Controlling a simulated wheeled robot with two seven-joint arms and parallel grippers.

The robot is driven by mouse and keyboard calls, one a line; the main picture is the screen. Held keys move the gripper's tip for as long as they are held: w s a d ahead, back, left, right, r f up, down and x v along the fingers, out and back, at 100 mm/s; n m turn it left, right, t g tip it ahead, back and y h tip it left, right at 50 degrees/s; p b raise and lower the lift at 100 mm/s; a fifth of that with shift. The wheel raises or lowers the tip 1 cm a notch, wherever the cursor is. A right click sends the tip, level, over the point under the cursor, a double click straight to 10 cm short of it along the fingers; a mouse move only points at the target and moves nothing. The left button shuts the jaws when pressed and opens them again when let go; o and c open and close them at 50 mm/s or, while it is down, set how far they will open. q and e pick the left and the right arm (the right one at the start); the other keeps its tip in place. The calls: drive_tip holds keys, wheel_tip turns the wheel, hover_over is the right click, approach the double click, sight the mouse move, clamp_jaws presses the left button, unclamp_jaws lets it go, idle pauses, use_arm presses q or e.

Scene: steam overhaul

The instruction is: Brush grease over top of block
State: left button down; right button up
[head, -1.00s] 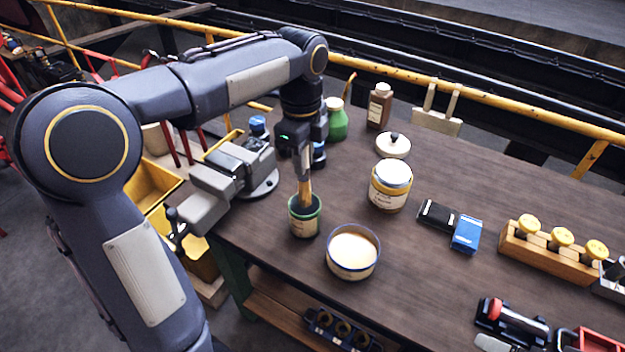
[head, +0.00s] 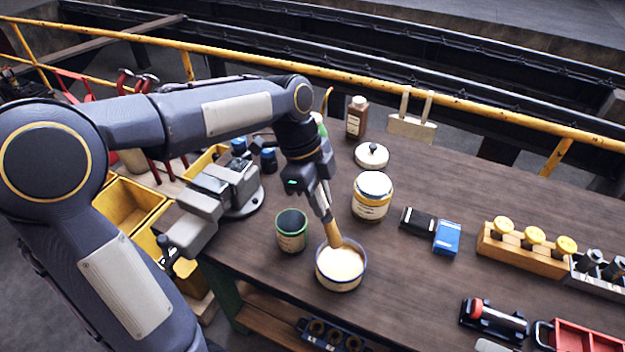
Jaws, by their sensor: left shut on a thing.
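My left gripper (head: 322,200) is shut on a brush (head: 333,233) with a tan wooden body, held tilted. The brush's lower end is at the bowl of cream-coloured grease (head: 341,265), inside its far rim; its tip is hidden or sunk in the grease. A green tin (head: 291,232) stands just left of the bowl, with no brush in it. My right gripper is not in view.
A labelled jar (head: 372,195), a lidded pale dish (head: 371,155) and a brown bottle (head: 356,117) stand behind the bowl. A black box and a blue box (head: 447,237) lie to the right. A wooden rack (head: 524,249) holds yellow-topped parts. The table (head: 420,290) is clear right of the bowl.

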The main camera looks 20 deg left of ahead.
sight(325, 224)
use_arm(q)
drive_tip(key=shift+d+r, duration=0.15)
drive_tip(key=shift+d, duration=0.2)
drive_tip(key=shift+w+d, duration=0.15)
drive_tip(key=shift+d, duration=0.05)
drive_tip(key=shift+f+b, duration=0.65)
drive_tip(key=shift+f, duration=0.3)
drive_tip(key=shift+f+b, duration=1.55)
drive_tip(key=shift+f, duration=0.6)
drive_tip(key=shift+f+b, duration=0.6)
drive_tip(key=shift+f, duration=0.1)
drive_tip(key=shift+r+p, duration=2.7)
drive_tip(key=shift+r, duration=0.95)
drive_tip(key=shift+f, duration=0.15)
